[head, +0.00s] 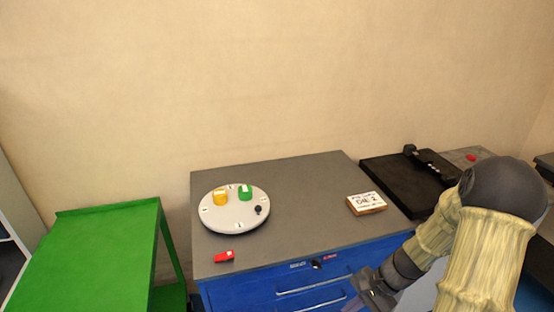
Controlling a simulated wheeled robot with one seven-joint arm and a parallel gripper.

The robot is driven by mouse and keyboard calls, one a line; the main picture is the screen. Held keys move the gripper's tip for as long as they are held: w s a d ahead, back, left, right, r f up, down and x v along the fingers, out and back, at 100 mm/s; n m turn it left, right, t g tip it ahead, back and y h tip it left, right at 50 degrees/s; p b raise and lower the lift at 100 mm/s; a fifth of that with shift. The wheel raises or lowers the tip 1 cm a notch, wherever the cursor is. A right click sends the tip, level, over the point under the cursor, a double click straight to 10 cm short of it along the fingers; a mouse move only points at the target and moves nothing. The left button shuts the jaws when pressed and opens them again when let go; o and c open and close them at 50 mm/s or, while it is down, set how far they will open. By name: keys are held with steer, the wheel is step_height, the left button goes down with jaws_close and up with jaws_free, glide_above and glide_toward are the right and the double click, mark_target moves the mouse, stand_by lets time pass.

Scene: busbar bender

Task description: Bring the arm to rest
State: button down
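My gripper (369,287) shows in the head view at the lower right, in front of the blue drawer cabinet. My arm comes in from the right edge and bends down to it. The fingers are small and dark, and I cannot tell whether they are open or shut. I see no object clearly held in them.
A grey-topped blue cabinet (300,180) bears a round white turntable (232,222) with yellow and green pieces, a red piece (223,256) and a DIE 2 sign (366,203). A black machine (400,182) stands right. A green cart (90,255) stands left.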

steer(key=s+a+r+n+t+h+p, duration=0.1)
steer(key=s+a+r+n+h, duration=0.1)
steer(key=r+n, duration=0.3)
steer(key=s+a+r+n+t+h+p, duration=0.1)
steer(key=s+r+n+h, duration=0.3)
steer(key=r, duration=0.5)
steer(key=shift+a+r+n+t+h, duration=0.35)
steer(key=shift+n+t, duration=0.15)
steer(key=shift+n, duration=0.3)
steer(key=shift+w, duration=0.15)
